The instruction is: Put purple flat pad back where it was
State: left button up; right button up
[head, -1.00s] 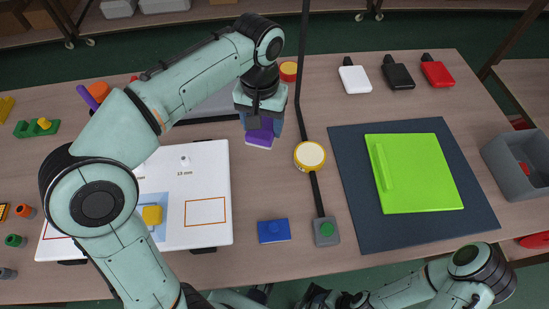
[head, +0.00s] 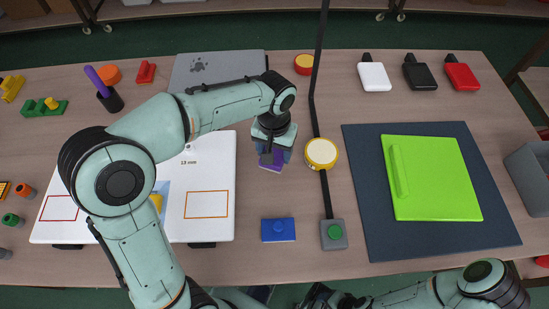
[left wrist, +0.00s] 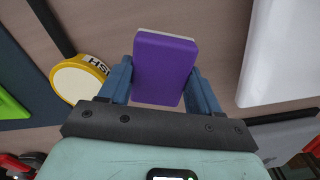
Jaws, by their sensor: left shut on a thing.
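The purple flat pad (head: 271,166) is held between the fingers of my left gripper (head: 272,155), over the table between the white board and the yellow-topped round piece. In the left wrist view the pad (left wrist: 165,68) sits upright between the two blue fingers (left wrist: 162,85), one on each side. A pale layer shows along its top edge. In the head view my gripper hides part of the pad. Whether it touches the table is unclear. My right arm crosses the bottom right, and dark parts at its end (head: 320,296) are cut by the frame edge.
The white board (head: 160,226) with outlined rectangles lies left, partly under my arm. The yellow-topped round piece (head: 321,153) stands right of the gripper. A blue block (head: 278,230) and a green-button box (head: 334,234) lie nearer me. A dark mat (head: 362,190) holds a green panel (head: 440,180).

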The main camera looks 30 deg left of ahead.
pick_arm(q)
jog(key=shift+f+b, duration=0.35)
jog(key=shift+f, duration=1.65)
jog(key=shift+f, duration=0.15)
jog(key=o, duration=1.1)
notch_tip(320, 180, up, 12)
jog(key=p, duration=0.2)
jog(key=shift+r+p, duration=0.2)
jog(key=shift+p, duration=0.15)
